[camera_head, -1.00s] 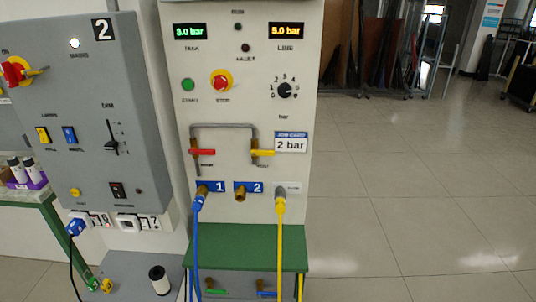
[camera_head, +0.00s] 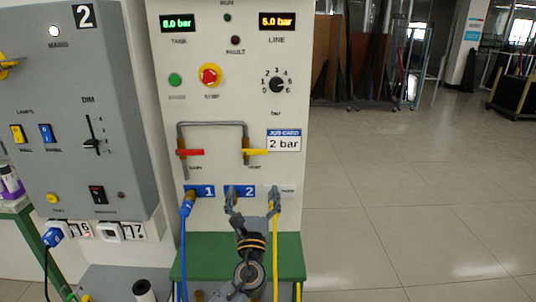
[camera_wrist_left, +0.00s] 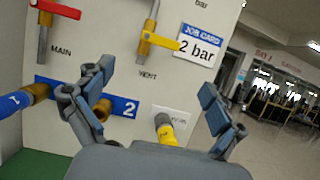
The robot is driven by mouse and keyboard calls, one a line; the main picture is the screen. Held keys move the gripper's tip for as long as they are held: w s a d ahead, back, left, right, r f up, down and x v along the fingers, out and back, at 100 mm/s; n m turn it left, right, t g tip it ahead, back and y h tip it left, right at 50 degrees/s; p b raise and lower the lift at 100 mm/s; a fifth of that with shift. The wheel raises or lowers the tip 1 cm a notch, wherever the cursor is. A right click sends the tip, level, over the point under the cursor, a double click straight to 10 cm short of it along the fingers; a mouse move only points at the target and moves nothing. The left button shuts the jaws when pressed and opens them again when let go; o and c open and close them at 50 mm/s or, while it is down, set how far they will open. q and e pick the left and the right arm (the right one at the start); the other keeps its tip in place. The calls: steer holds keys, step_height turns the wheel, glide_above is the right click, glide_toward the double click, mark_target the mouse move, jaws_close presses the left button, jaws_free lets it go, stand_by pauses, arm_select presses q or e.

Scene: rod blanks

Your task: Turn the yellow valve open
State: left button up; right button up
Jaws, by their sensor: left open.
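The yellow valve handle (camera_head: 255,151) sits on the right leg of a pipe on the white panel, above the label VENT. It points right, across the vertical pipe. It also shows in the left wrist view (camera_wrist_left: 160,41), above and beyond the fingertips. My left gripper (camera_head: 253,198) is open and empty in front of the panel, below the valve and apart from it. Its spread fingers also show in the left wrist view (camera_wrist_left: 152,95). My right gripper is not in view.
A red valve (camera_head: 190,152) is left of the yellow one. A blue hose (camera_head: 185,230) is plugged into port 1. A yellow hose (camera_head: 275,235) hangs close to my right fingertip; its plug (camera_wrist_left: 167,132) shows between my fingers. A job card (camera_head: 284,141) reads 2 bar. Open floor lies right.

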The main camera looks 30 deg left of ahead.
mark_target(254, 151)
arm_select(q)
steer(key=p+x, duration=0.1)
steer(key=x, duration=0.5)
steer(key=r+p+x, duration=0.1)
steer(key=x, duration=0.5)
steer(key=shift+r, duration=0.2)
steer(key=shift+w+a+r, duration=0.2)
steer(key=shift+w+a, duration=0.2)
steer(key=shift+w, duration=0.15)
steer(key=shift+c, duration=0.2)
steer(key=c, duration=1.1)
steer(key=shift+c, duration=0.2)
